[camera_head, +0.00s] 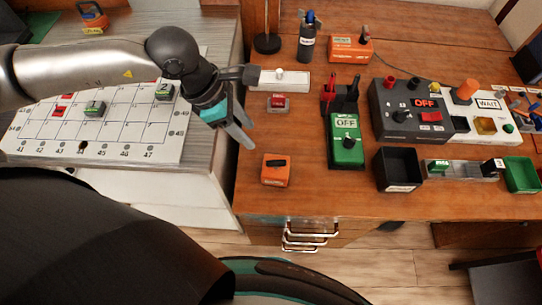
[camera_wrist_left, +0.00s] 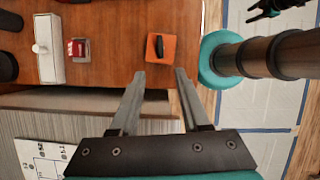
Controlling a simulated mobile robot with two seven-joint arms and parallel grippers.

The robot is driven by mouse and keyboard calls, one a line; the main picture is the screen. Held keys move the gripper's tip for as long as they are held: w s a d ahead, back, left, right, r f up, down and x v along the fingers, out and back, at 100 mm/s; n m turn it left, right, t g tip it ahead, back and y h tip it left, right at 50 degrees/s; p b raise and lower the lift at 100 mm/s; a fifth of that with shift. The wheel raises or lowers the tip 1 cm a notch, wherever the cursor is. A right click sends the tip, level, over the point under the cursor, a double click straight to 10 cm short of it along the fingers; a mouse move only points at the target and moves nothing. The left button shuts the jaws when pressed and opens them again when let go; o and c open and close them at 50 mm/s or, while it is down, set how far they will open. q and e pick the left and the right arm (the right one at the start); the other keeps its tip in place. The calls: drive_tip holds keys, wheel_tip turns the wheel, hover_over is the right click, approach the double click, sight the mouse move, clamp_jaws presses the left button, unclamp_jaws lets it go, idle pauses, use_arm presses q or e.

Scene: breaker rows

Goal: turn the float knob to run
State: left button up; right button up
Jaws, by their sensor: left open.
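An orange box (camera_head: 276,171) with a black knob (camera_head: 276,162) on top sits near the desk's front left. A green box (camera_head: 346,147) marked OFF also has a black knob (camera_head: 348,142). I cannot read which of these is the float knob. My left gripper (camera_head: 246,134) is open and empty, over the desk's left edge, above and to the left of the orange box. In the left wrist view the orange box (camera_wrist_left: 174,48) and its knob lie just beyond the two open fingertips (camera_wrist_left: 160,72), apart from them. My right gripper does not clearly show.
A red button (camera_head: 278,102) and a white box (camera_head: 284,79) stand behind the orange box. A numbered white board (camera_head: 100,140) lies left. Wood around the orange box is clear.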

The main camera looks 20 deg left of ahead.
sight(276, 162)
use_arm(q)
drive_tip(key=b+x, duration=0.1)
drive_tip(key=x, duration=1.3)
drive_tip(key=shift+d+f, duration=0.25)
drive_tip(key=shift+d, duration=0.05)
clamp_jaws()
